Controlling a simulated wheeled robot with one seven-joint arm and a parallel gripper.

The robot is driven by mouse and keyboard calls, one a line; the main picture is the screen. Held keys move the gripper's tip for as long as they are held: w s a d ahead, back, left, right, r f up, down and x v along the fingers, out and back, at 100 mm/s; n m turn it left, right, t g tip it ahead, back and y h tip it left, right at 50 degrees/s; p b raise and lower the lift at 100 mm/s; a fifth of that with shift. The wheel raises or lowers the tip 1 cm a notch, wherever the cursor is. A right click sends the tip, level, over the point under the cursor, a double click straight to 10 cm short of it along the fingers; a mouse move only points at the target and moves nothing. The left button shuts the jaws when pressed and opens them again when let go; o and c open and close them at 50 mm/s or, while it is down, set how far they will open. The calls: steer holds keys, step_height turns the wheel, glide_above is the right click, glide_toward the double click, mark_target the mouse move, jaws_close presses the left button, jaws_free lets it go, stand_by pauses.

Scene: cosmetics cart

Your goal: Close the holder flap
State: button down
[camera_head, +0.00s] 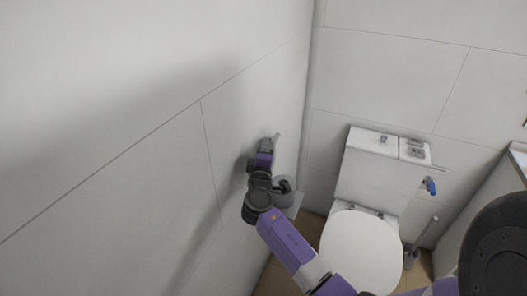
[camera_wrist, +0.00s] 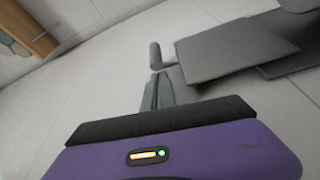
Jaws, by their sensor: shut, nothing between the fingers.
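The holder shows in the wrist view as flat grey plates on the light tiled wall. The nearer plate, which looks like the holder flap (camera_wrist: 236,52), is right of my fingers. A second grey plate (camera_wrist: 292,45) lies partly behind it. My gripper (camera_wrist: 157,80) is shut and empty, with its fingers just left of the flap's edge; I cannot tell whether they touch. A small rounded grey piece (camera_wrist: 155,55) stands at the fingertips. In the head view my gripper (camera_head: 275,139) is close to the left wall, and my arm partly hides the grey holder (camera_head: 285,196) below it.
A white toilet (camera_head: 360,250) with a cistern (camera_head: 380,175) stands to the right of the holder. A blue item (camera_head: 430,186) is beside the cistern, and a toilet brush (camera_head: 412,255) stands at the toilet's right. The left wall is close along my arm.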

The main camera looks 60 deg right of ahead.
steer(key=shift+w+d, duration=0.15)
steer(key=shift+d, duration=0.2)
steer(key=s+f+m+g+h+b, duration=0.1)
steer(key=s+f+m+h+b, duration=0.3)
steer(key=b, duration=1)
steer(key=s+f+m+g+y+b, duration=0.1)
steer(key=s+f+m+b, duration=0.2)
steer(key=s+m+b, duration=0.8)
step_height(320, 180, down, 10)
steer(key=d+m+g+h+b, duration=0.1)
steer(key=g+b, duration=0.1)
steer(key=b, duration=1.9)
steer(key=shift+s+f+m+h, duration=0.25)
steer(key=shift+s+m+h, duration=0.05)
steer(key=shift+s, duration=0.05)
steer(key=shift+d+f, duration=0.15)
steer(key=shift+f, duration=0.1)
